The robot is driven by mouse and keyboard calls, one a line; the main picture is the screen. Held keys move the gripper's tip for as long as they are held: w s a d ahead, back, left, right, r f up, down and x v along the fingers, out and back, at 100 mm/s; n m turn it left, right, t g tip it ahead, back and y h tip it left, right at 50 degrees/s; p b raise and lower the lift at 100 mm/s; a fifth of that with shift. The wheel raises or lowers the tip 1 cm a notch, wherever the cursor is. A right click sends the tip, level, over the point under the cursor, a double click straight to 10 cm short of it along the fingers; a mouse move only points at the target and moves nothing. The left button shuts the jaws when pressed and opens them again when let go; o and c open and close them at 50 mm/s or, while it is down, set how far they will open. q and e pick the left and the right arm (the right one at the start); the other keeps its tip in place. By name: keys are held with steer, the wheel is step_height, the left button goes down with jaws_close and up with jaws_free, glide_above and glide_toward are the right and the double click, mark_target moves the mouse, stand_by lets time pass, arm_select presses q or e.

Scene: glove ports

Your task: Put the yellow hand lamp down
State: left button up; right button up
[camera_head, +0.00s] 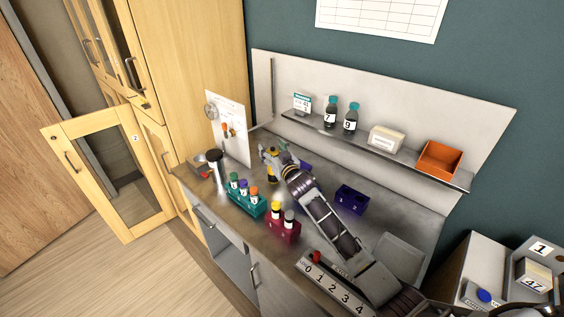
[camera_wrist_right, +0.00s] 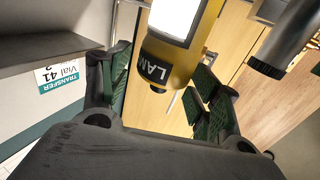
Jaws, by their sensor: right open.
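The yellow hand lamp (camera_wrist_right: 178,50) has a black band with white lettering and a bright panel. In the right wrist view it is between the spread green-padded fingers of my right gripper, with gaps beside it. My right gripper is open. I cannot tell exactly how the lamp's base meets the bench. My left gripper is not in view.
A teal rack (camera_head: 245,205) and a crimson rack (camera_head: 283,232) hold vials at the bench front. A purple rack (camera_head: 351,200) is right of my arm. A grey cylinder (camera_wrist_right: 287,40) stands near the lamp. A shelf (camera_head: 375,150) with bottles and an orange bin (camera_head: 439,160) runs behind.

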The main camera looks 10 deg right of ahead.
steer(key=shift+s+d+p, duration=0.2)
steer(key=shift+s+p, duration=0.25)
steer(key=shift+s, duration=0.5)
steer(key=shift+s+d+p, duration=0.15)
steer(key=shift+s+p, duration=0.35)
steer(key=shift+s, duration=0.5)
steer(key=shift+s+d+p, duration=0.2)
steer(key=shift+s+p, duration=0.25)
steer(key=shift+s, duration=0.5)
steer(key=s+d+p, duration=0.1)
steer(key=s+p, duration=0.1)
steer(key=s, duration=0.4)
steer(key=shift+w+d, duration=0.1)
stand_by(0.3)
